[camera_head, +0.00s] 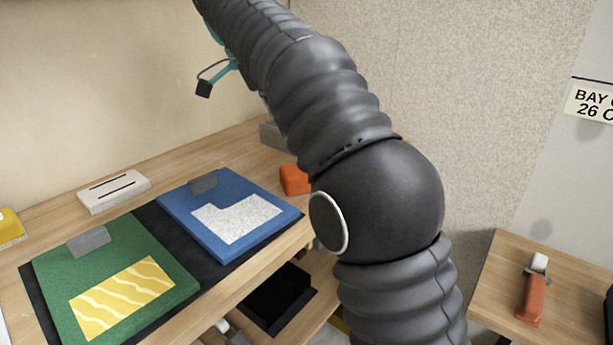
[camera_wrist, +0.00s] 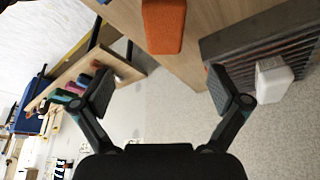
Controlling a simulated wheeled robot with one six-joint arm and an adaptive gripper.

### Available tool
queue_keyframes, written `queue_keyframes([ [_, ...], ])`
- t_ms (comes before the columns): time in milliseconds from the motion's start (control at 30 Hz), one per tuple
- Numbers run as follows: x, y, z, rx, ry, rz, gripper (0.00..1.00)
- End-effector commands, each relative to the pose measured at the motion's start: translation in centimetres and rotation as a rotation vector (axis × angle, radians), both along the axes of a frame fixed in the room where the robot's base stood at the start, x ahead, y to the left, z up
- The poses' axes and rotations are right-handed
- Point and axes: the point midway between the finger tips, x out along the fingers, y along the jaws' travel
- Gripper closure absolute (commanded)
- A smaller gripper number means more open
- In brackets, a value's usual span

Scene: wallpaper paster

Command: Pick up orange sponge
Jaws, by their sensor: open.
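The orange sponge (camera_head: 294,179) lies on the wooden table, partly hidden behind my arm in the head view. In the wrist view the orange sponge (camera_wrist: 164,25) is at the top centre, near the table edge, cut by the frame's top. My gripper (camera_wrist: 166,92) is open and empty, its two fingers spread wide below the sponge in the picture and not touching it. In the head view the fingers are mostly out of sight; a dark finger part (camera_head: 204,88) shows at the upper left.
A blue board (camera_head: 220,247) and a green board (camera_head: 60,270) lie on a black mat. A white slotted block (camera_head: 114,192) stands behind them. A grey ridged block (camera_wrist: 262,45) and white piece (camera_wrist: 273,80) are right of the sponge. A side table (camera_head: 570,290) holds an orange-handled tool (camera_head: 531,300).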

Motion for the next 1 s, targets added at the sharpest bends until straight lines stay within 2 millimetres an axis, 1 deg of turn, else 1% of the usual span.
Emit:
queue_keyframes([
  [300,0.6,-2.0,-5.2,-0.001,0.002,0.0,0.02],
  [400,0.8,-2.5,-6.5,0.0,0.002,0.001,0.02],
  [500,1.0,-2.8,-7.3,0.001,0.001,0.002,0.02],
  [667,1.1,-3.1,-7.9,0.001,0.001,0.001,0.02],
  [900,2.3,-4.3,-10.7,0.0,0.002,0.0,0.02],
  [1000,2.4,-4.7,-11.8,0.001,0.002,0.001,0.02],
])
